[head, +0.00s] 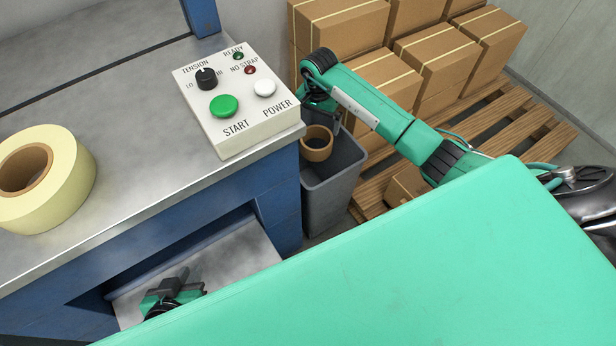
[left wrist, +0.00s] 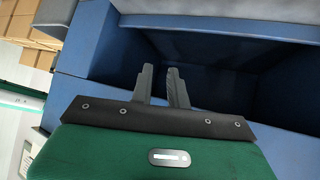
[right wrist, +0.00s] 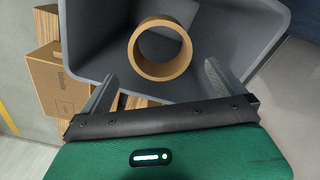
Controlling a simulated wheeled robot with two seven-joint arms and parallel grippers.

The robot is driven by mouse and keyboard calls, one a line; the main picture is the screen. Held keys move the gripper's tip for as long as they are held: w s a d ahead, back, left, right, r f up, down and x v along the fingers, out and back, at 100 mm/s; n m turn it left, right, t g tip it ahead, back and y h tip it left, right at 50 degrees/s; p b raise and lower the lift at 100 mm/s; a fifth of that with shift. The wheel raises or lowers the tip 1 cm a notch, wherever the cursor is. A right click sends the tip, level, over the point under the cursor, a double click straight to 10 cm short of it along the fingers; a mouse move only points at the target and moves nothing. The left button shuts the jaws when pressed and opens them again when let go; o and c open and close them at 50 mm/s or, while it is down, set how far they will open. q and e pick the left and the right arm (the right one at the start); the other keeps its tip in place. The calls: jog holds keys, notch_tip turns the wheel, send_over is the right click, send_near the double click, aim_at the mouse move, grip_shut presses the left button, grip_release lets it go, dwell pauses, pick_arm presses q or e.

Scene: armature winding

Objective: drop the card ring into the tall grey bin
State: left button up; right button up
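The card ring (head: 317,155) is a short brown tube at the mouth of the tall grey bin (head: 328,200), with its open end showing. In the right wrist view the ring (right wrist: 160,75) lies in front of the bin's inside (right wrist: 105,55), with gaps between it and both fingers. My right gripper (right wrist: 162,72) is open above the bin; its fingers are partly hidden in the head view (head: 328,117). I cannot tell the ring's exact height in the bin. My left gripper (head: 178,276) is low by the bench's open shelf, empty, its fingers (left wrist: 160,70) slightly apart.
A control box (head: 235,100) and a yellow tape roll (head: 70,185) stand on the grey bench top (head: 130,120). Cartons (head: 440,60) on a wooden pallet (head: 530,125) stand behind the bin. The blue bench side (head: 275,200) is close to the bin's left.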

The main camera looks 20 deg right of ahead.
jog(key=shift+r, duration=0.1)
pick_arm(q)
jog(key=a, duration=0.1)
jog(key=s+a+g+y+p, duration=0.1)
jog(key=a+g, duration=0.1)
jog(key=shift+s+a+r+y+p, duration=0.2)
jog(key=shift+s+y+p, duration=0.1)
jog(key=shift+s+p, duration=0.1)
pick_arm(e)
notch_tip(320, 180, up, 14)
jog(key=shift+f, duration=0.2)
